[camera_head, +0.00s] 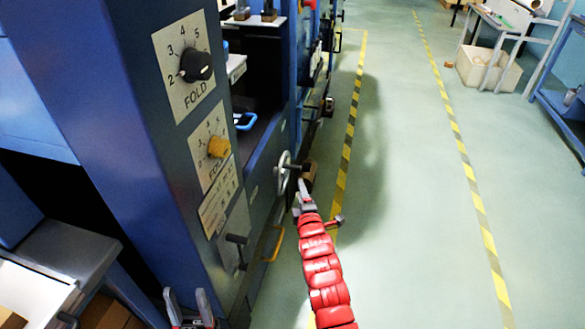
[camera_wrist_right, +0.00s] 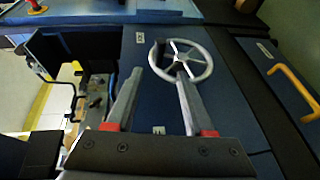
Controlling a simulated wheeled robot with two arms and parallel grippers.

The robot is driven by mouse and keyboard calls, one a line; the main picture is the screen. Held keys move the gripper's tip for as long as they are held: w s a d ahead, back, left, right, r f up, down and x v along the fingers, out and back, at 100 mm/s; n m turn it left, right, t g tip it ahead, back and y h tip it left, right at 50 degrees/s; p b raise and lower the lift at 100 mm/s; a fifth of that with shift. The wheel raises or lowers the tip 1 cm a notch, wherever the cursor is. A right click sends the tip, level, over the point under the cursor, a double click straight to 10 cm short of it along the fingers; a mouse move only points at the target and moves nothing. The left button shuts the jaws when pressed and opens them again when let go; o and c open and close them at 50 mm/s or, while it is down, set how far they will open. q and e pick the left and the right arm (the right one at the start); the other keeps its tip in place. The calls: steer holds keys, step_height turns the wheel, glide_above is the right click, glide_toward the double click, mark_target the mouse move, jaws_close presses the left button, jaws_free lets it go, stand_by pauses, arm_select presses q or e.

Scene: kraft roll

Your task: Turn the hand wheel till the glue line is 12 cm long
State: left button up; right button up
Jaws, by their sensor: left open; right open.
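The hand wheel (camera_head: 284,174) is a pale spoked ring on the side of the blue machine. It also shows in the right wrist view (camera_wrist_right: 205,53), with a dark handle at its left rim. In the head view a brown cylinder (camera_head: 309,174) sticks out beside the wheel. My right gripper (camera_head: 302,188), on the red arm, is close to the wheel. My left gripper (camera_head: 188,300) is open and empty at the bottom edge. I cannot make out a glue line.
The machine panel holds a black knob (camera_head: 196,66) and a yellow knob (camera_head: 219,147), both on FOLD scales. An orange handle (camera_head: 273,244) sits below the wheel. Open floor with yellow-black tape (camera_head: 346,150) lies to the right. A white bin (camera_head: 488,69) stands far right.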

steer(key=w+a+f+b, duration=0.1)
steer(key=w+f+b, duration=0.1)
steer(key=w+b, duration=0.8)
steer(key=w, duration=0.6)
steer(key=shift+w+f, duration=0.15)
steer(key=shift+a, duration=0.1)
jaws_close()
stand_by(0.9)
